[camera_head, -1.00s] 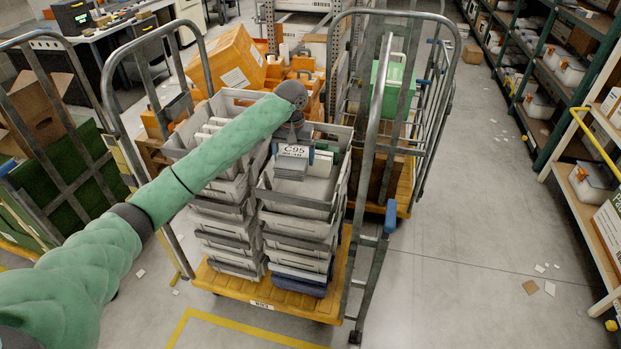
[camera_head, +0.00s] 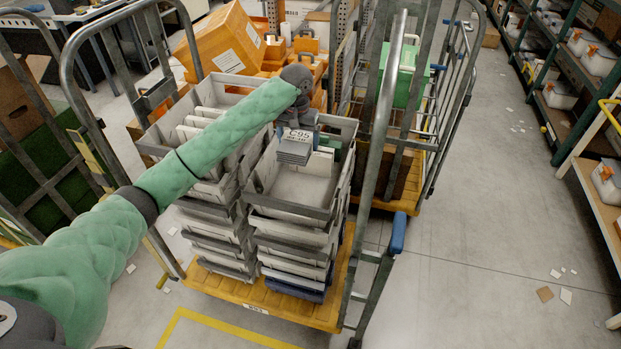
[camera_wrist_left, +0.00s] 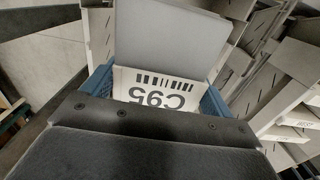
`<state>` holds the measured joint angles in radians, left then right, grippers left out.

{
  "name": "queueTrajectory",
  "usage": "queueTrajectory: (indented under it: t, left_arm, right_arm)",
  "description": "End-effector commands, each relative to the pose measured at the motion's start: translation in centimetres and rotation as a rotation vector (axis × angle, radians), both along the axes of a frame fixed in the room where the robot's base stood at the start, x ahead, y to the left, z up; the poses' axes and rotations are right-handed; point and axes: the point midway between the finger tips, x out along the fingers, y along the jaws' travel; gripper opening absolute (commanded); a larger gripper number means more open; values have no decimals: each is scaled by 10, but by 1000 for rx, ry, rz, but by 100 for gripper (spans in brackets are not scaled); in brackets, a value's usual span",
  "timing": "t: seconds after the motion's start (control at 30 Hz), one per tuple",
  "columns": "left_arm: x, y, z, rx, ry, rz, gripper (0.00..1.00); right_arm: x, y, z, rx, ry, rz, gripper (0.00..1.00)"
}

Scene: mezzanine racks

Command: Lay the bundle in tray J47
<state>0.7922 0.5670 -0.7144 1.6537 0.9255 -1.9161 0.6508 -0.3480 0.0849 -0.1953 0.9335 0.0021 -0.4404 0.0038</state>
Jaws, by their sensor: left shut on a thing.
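The bundle (camera_head: 294,153) is a small stack of grey sheets with a white label reading C95. My left gripper (camera_head: 300,126) is shut on it and holds it over the right-hand top tray (camera_head: 286,211) of the cart. In the left wrist view the bundle (camera_wrist_left: 178,42) lies between the blue fingers of the gripper (camera_wrist_left: 155,92), its label upside down. The right-hand tray is grey, with bare floor showing in front and pale items at its back. The left-hand top tray (camera_head: 160,150) holds several white items. I cannot read J47 on any tray. My right gripper is out of view.
The trays stand stacked on a yellow-decked cart (camera_head: 318,318) with tall grey side frames (camera_head: 378,150). Behind are orange bins and a tilted orange box (camera_head: 222,40). Another cart with a green box (camera_head: 402,82) stands at back right. The right-hand aisle floor is mostly clear.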

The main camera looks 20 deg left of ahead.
Motion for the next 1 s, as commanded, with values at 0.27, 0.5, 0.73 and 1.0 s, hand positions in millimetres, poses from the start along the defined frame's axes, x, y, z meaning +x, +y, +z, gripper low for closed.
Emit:
queueTrajectory:
  t: [0.27,0.5,0.73,1.0]
  left_arm:
    - [0,0,-67,1,1,1,62]
    - [-1,0,-108,1,0,1,62]
    - [-1,0,-123,0,0,1,62]
    - [-2,1,-165,1,2,1,62]
  right_arm:
    - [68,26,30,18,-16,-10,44]
    - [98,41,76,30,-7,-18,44]
    - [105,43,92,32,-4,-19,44]
    - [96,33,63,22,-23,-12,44]
